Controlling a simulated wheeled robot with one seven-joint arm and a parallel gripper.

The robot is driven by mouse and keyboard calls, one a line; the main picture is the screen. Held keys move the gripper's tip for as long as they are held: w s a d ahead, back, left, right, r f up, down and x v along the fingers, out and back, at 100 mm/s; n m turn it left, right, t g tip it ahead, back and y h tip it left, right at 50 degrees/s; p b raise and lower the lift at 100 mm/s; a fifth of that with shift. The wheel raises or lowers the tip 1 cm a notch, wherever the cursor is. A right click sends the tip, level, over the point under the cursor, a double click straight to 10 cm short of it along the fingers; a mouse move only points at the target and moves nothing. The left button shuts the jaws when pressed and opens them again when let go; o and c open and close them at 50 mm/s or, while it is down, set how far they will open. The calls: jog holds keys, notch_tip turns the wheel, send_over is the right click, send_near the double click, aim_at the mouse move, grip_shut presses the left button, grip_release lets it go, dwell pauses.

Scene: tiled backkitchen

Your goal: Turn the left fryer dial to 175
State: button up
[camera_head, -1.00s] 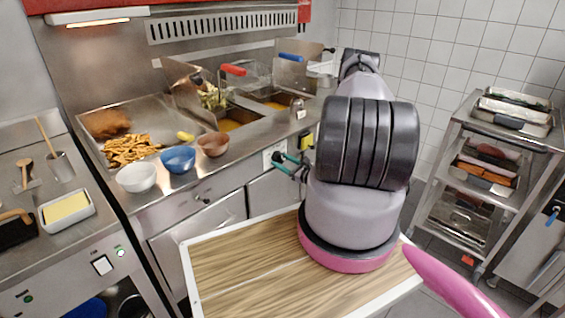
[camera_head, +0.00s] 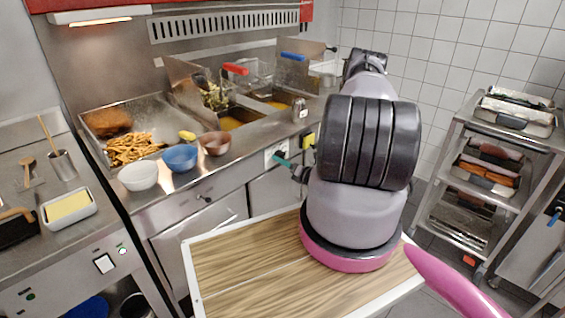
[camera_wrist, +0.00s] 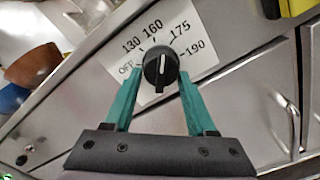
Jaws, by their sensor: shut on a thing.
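The left fryer dial (camera_wrist: 161,68) is a round black knob with a white pointer line, on a white scale plate (camera_wrist: 205,52) marked OFF, 130, 160, 175 and 190. The pointer points up the picture, roughly between the 160 and 175 marks. My gripper (camera_wrist: 160,76) has its teal fingers on both sides of the dial and is shut on it. In the head view, my gripper (camera_head: 281,160) is at the scale plate (camera_head: 271,154) on the fryer front; the dial cannot be made out there.
A yellow part (camera_head: 308,140) sits on the front right of the plate. Above are a white bowl (camera_head: 138,176), a blue bowl (camera_head: 180,158) and a brown bowl (camera_head: 214,142) near the counter edge. A tray rack (camera_head: 490,180) stands at the right.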

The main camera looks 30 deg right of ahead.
jog(key=shift+a+r+m, duration=0.1)
jog(key=shift+r+m, duration=0.05)
jog(key=shift+m, duration=1.75)
jog(key=shift+s, duration=0.1)
jog(key=o, duration=1.4)
jog(key=shift+c, duration=0.2)
jog(key=v, duration=1)
jog(key=shift+s, duration=0.35)
